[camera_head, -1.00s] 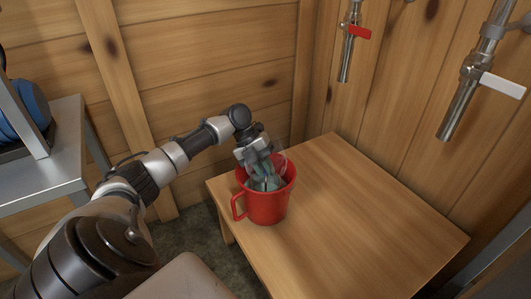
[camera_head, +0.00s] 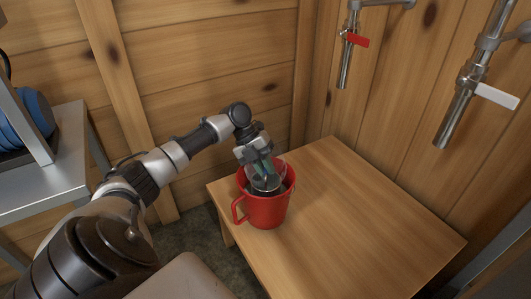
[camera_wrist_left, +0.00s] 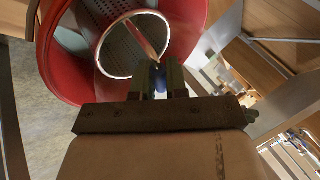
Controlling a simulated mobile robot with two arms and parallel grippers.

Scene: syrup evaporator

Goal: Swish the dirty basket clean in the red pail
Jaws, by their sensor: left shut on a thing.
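The red pail (camera_head: 264,212) stands upright on the near left part of the wooden table, its handle toward the left. The grey metal basket (camera_head: 266,184) is at the pail's mouth, partly inside it; its lower part is hidden by the pail wall. My left gripper (camera_head: 262,166) reaches down over the pail and is shut on the basket. In the left wrist view, the basket (camera_wrist_left: 118,50) shows a round rim and perforated walls inside the red pail (camera_wrist_left: 65,80), beside my left fingertips (camera_wrist_left: 160,72). Any dirt on the basket is too small to tell. My right gripper is out of view.
The wooden table (camera_head: 350,220) is bare to the right of the pail. A tap with a red handle (camera_head: 355,40) and one with a white handle (camera_head: 495,95) hang from the wall. A metal stand (camera_head: 45,185) with blue round things is at the left.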

